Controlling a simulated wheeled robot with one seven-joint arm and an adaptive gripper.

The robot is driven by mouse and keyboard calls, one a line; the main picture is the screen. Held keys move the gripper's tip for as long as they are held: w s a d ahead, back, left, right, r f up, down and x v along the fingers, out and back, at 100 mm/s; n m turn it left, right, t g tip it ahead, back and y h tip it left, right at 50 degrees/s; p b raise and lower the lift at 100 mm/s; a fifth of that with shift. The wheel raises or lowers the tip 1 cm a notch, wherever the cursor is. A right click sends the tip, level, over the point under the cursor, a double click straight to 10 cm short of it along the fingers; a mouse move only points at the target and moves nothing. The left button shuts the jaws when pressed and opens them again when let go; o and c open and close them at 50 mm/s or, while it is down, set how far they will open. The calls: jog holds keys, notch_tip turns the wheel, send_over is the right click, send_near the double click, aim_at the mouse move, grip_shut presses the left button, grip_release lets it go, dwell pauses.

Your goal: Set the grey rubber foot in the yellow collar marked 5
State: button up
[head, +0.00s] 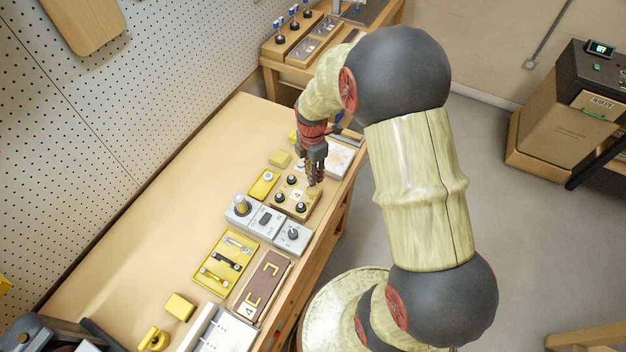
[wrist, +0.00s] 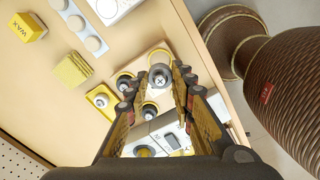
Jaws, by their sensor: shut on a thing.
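My gripper (head: 314,184) is over the right back part of a wooden block (head: 314,206) on the bench. In the wrist view its two fingers (wrist: 158,84) are closed around a grey round foot (wrist: 160,77) with a cross-head screw in its middle. The foot is at or just above the block's corner; I cannot tell whether it touches. Several black round feet (head: 279,198) sit on the block, some with yellow collars (wrist: 149,109) showing around them. I cannot read a 5 on any collar.
A yellow plate (head: 263,184) with a pale knob lies left of the block. A grey control box (head: 266,222) stands close in front. A yellow tray (head: 226,264) and a brown board (head: 263,286) lie nearer. The bench's left side is bare.

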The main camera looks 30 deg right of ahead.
jog(key=b, duration=0.3)
send_over(312, 190)
jog(key=shift+s+f, duration=0.1)
jog(key=shift+f, duration=1.95)
jog(key=shift+f+b, duration=0.3)
jog(key=shift+f, duration=0.45)
jog(key=shift+f, duration=0.45)
jog(key=o, duration=1)
jog(key=shift+c, duration=0.2)
jog(key=shift+o, duration=1.4)
jog(key=shift+r, duration=0.1)
jog(key=shift+r+p, duration=2.6)
jog(key=shift+r, duration=0.85)
